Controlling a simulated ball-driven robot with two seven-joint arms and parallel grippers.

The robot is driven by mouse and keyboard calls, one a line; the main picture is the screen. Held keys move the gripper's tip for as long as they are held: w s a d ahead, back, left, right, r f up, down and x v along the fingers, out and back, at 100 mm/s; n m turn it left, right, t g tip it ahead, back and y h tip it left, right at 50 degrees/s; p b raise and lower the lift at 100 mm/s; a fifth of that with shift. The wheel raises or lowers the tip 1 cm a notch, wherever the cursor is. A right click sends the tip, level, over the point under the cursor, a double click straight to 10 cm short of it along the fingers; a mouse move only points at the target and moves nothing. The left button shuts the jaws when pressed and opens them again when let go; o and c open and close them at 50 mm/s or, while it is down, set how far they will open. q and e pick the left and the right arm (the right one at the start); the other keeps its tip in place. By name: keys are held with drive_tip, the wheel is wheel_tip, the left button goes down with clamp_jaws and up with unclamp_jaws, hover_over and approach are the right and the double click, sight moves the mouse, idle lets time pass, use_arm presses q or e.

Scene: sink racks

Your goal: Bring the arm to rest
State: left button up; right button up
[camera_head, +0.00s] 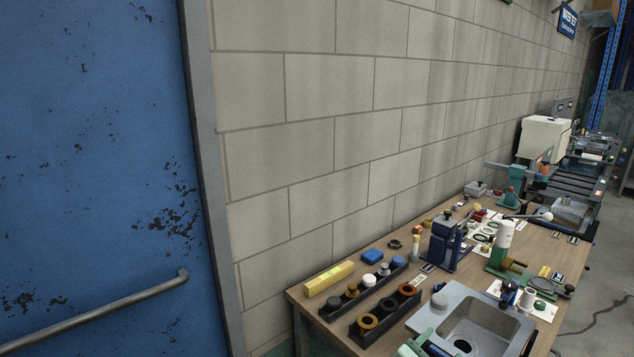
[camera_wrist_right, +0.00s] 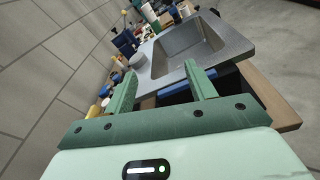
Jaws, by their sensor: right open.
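My right gripper (camera_wrist_right: 160,80) shows in the wrist view with its two green fingers spread wide apart. Nothing is between the fingers. It is near the grey sink (camera_wrist_right: 183,50), which lies just beyond the fingertips. In the head view a pale green part of my right arm shows at the bottom edge, in front of the sink (camera_head: 428,315). My left gripper is not in view.
The wooden workbench (camera_head: 325,285) runs along the block wall, carrying dark racks (camera_head: 385,318) with rings, a yellow block (camera_head: 329,279), a blue press-like device (camera_head: 445,243) and small parts. A blue door (camera_head: 90,150) stands left. Floor right of the bench looks clear.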

drive_tip(key=s+a+f+m+g+y, duration=0.1)
drive_tip(key=a+f+m+y, duration=0.15)
drive_tip(key=f, duration=0.45)
drive_tip(key=a+f+m+y, duration=0.2)
drive_tip(key=f+y, duration=0.2)
drive_tip(key=f, duration=0.3)
drive_tip(key=s+a+f+m+g+y, duration=0.1)
drive_tip(key=s+f+m+g+y, duration=0.15)
drive_tip(key=s+f, duration=0.45)
drive_tip(key=s+a+f+m+g+y, duration=0.15)
drive_tip(key=s+f+m, duration=0.3)
drive_tip(key=f, duration=0.45)
drive_tip(key=s+d+f+m+g+y+b, duration=0.1)
drive_tip(key=s+f+m, duration=0.2)
drive_tip(key=s+f, duration=0.5)
drive_tip(key=s+d+f+m+g+y, duration=0.1)
drive_tip(key=s+f+m, duration=0.25)
drive_tip(key=s, duration=0.85)
drive_tip(key=s+d+f+g, duration=0.2)
drive_tip(key=s, duration=0.8)
drive_tip(key=s+d+f+m+g, duration=0.1)
drive_tip(key=s+d+f, duration=0.1)
drive_tip(key=s, duration=0.9)
drive_tip(key=shift+d+f+m+g+b, duration=0.2)
drive_tip(key=shift+d+m+g+b, duration=0.1)
drive_tip(key=shift+d+g+b, duration=0.15)
drive_tip(key=shift+h, duration=0.25)
